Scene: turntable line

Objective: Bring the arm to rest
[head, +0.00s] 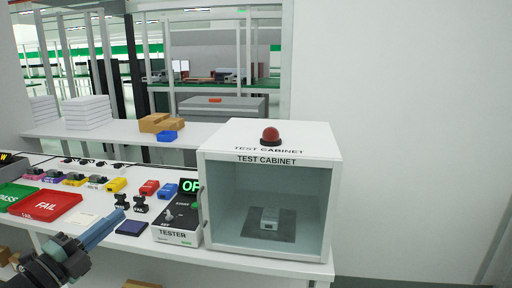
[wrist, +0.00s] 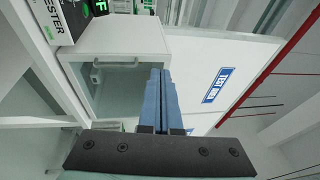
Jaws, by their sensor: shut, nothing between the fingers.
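My gripper (head: 118,215) is at the lower left of the head view, in front of the table's near edge area, with its blue fingers pointing up and right. The fingers are together and hold nothing; they also show closed in the wrist view (wrist: 160,72). The gripper is apart from the tester (head: 178,236) and the white test cabinet (head: 268,249), both to its right. In the wrist view the cabinet (wrist: 180,36) lies beyond the fingers, which cover part of it.
A small grey device (head: 270,217) sits on a dark mat inside the cabinet, under a red dome (head: 270,135). A red FAIL tray (head: 46,206), a green PASS tray (head: 14,196) and several coloured parts stand on the table left of the tester. The right side by the wall is clear.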

